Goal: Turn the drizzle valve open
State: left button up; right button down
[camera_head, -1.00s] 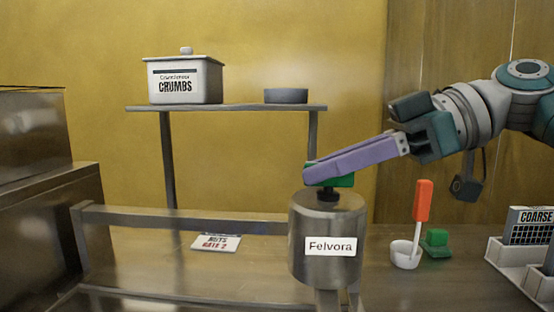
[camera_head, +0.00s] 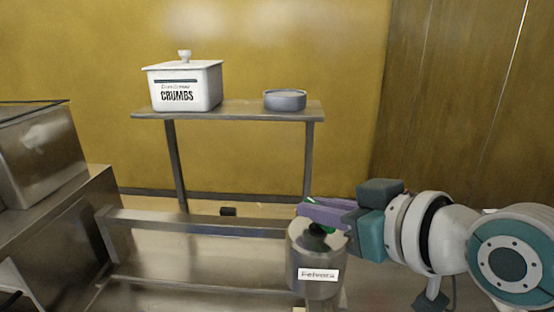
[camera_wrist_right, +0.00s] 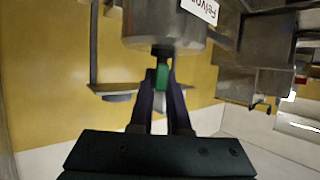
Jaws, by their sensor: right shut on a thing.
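The drizzle valve has a green handle (camera_head: 324,230) on top of a steel cylinder (camera_head: 318,262) labelled "Felvora". My right gripper (camera_head: 308,212) reaches in from the right with its purple fingers at the handle, which they partly hide in the head view. In the right wrist view the green handle (camera_wrist_right: 162,76) sits between the tips of the two fingers (camera_wrist_right: 161,90), and the fingers are shut on it. A dark stem joins the handle to the cylinder (camera_wrist_right: 160,25). My left gripper is not in view.
A shelf (camera_head: 240,110) behind holds a white "CRUMBS" box (camera_head: 186,87) and a grey round dish (camera_head: 285,100). A steel rail (camera_head: 190,225) runs left of the cylinder. Steel machine housings (camera_head: 60,215) stand at the left. My right arm covers the lower right.

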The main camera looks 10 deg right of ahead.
jog(key=shift+a+r+m+t+h+p, duration=0.1)
jog(key=shift+r+m+t+h+p, duration=0.1)
jog(key=shift+m+h+p, duration=0.35)
jog(key=shift+r+m+t+h+p, duration=0.1)
jog(key=shift+m+t+h+p, duration=0.1)
jog(key=shift+m+h+p, duration=0.3)
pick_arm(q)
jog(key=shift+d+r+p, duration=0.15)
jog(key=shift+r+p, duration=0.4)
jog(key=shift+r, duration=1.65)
pick_arm(e)
jog(key=shift+f+m+h, duration=0.2)
jog(key=shift+m+h, duration=0.25)
jog(key=shift+h, duration=0.2)
jog(key=shift+f, duration=0.1)
jog(key=c, duration=0.9)
grip_release()
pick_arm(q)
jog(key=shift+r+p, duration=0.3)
pick_arm(e)
jog(key=v, duration=1)
